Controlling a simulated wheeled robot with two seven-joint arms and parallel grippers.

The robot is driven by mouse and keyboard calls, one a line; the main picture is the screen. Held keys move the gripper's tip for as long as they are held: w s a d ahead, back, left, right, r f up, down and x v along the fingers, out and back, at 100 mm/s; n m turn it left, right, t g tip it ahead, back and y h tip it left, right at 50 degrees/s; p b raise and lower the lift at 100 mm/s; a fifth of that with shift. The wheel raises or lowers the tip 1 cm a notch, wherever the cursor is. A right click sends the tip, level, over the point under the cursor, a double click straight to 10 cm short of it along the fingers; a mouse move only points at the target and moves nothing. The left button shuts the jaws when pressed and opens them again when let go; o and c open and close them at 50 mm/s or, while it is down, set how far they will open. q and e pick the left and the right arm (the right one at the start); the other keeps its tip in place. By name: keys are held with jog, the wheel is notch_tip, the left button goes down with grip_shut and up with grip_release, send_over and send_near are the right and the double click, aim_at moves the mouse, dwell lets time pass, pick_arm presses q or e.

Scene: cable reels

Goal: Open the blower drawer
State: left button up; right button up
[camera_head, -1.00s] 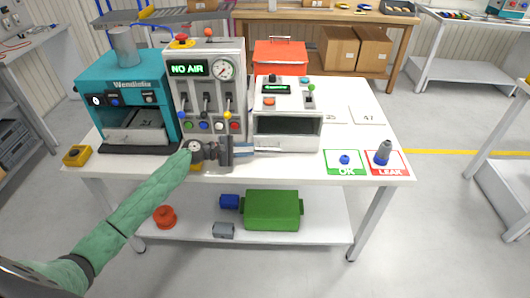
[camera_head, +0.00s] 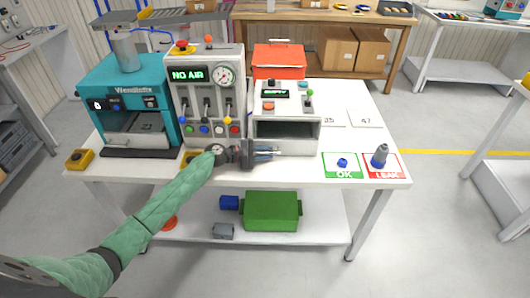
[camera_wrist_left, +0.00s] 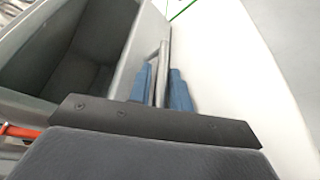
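The blower is the pale box (camera_head: 306,98) with a small green-lit display, right of the gauge panel. Its drawer (camera_head: 300,146) is at the lower front; the drawer's dark, empty interior (camera_wrist_left: 75,60) shows in the left wrist view, so it stands at least partly out. My left gripper (camera_head: 268,153) is at the drawer front and partly hides it. In the left wrist view its blue fingertips (camera_wrist_left: 162,88) lie on both sides of the grey bar handle (camera_wrist_left: 163,62), close against it. My right gripper is not in view.
The gauge panel (camera_head: 205,95) and the teal machine (camera_head: 125,90) stand to the left. A blue part (camera_head: 342,162) is on the OK mat; a grey-blue part (camera_head: 380,155) is on the LEAK mat. A green crate (camera_head: 272,211) sits on the lower shelf.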

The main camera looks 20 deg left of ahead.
pick_arm(q)
grip_shut()
jog(key=shift+s+d, duration=0.2)
jog(key=shift+s, duration=0.35)
jog(key=s+d+p, duration=0.1)
jog(key=s+d, duration=0.1)
jog(key=s, duration=0.7)
jog(key=s+d+p, duration=0.2)
jog(key=s+d, duration=0.1)
jog(key=s, duration=0.7)
jog(key=shift+s+d, duration=0.2)
jog(key=shift+d, duration=0.05)
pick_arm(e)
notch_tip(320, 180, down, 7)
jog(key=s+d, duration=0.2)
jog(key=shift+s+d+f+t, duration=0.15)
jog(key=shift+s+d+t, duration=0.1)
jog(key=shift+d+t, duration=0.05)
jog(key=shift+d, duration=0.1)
pick_arm(q)
grip_release()
